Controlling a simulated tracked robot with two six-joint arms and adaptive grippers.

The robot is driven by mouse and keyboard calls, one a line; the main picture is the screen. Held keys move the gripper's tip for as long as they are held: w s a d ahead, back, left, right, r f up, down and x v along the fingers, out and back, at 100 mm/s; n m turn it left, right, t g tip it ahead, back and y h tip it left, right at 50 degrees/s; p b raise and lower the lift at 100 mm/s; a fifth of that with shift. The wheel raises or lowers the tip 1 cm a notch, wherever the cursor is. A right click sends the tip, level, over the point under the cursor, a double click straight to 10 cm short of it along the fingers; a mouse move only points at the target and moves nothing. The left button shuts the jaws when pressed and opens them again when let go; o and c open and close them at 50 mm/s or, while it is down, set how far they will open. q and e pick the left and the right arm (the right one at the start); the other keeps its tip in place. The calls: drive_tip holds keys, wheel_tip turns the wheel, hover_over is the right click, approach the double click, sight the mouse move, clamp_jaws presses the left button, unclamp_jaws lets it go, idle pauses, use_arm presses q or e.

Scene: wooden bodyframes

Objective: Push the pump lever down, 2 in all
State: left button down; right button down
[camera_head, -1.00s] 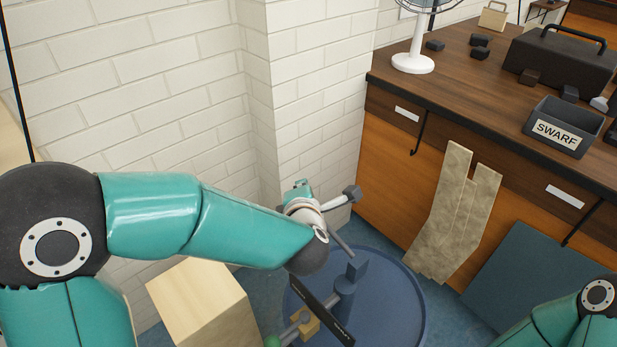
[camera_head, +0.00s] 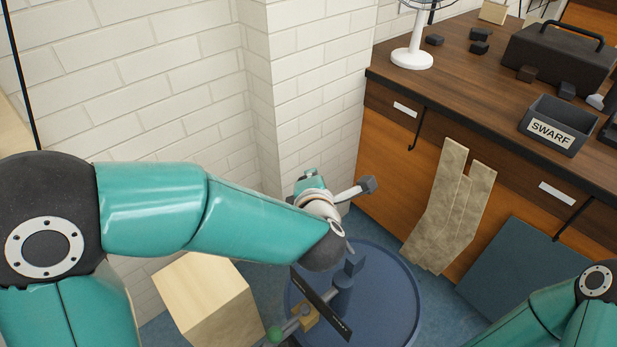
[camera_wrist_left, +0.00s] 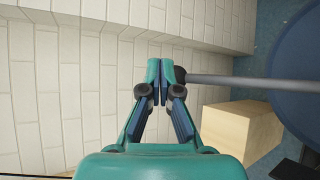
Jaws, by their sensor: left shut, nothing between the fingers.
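The pump (camera_head: 343,291) is a blue post with a dark upright plate, standing in a round blue base (camera_head: 400,320) on the floor. Its lever is a grey rod (camera_wrist_left: 255,84) with a black knob (camera_wrist_left: 180,74) in the left wrist view. In the head view only a short piece of the rod shows above the post; my left arm hides the rest. My left gripper (camera_wrist_left: 154,70) is shut and empty. Its fingertips are right beside the knob in the wrist view; I cannot tell if they touch. In the head view the gripper (camera_head: 309,181) is partly hidden behind my wrist. My right gripper is out of view.
A pale wooden block (camera_head: 207,305) stands left of the pump. A white brick wall (camera_head: 170,90) rises behind. A wooden workbench (camera_head: 480,85) with a swarf bin (camera_head: 556,125) and a fan (camera_head: 411,58) is at the right. Boards (camera_head: 448,215) lean against it.

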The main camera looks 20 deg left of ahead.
use_arm(q)
drive_tip(key=shift+s+d+r, duration=0.1)
drive_tip(key=shift+r, duration=0.15)
drive_tip(key=r+p, duration=0.1)
drive_tip(key=s+d+r+p, duration=0.1)
drive_tip(key=r, duration=0.1)
drive_tip(key=d+r+p, duration=0.1)
drive_tip(key=shift+s+r, duration=0.15)
drive_tip(key=shift+s, duration=0.05)
idle(0.4)
idle(1.8)
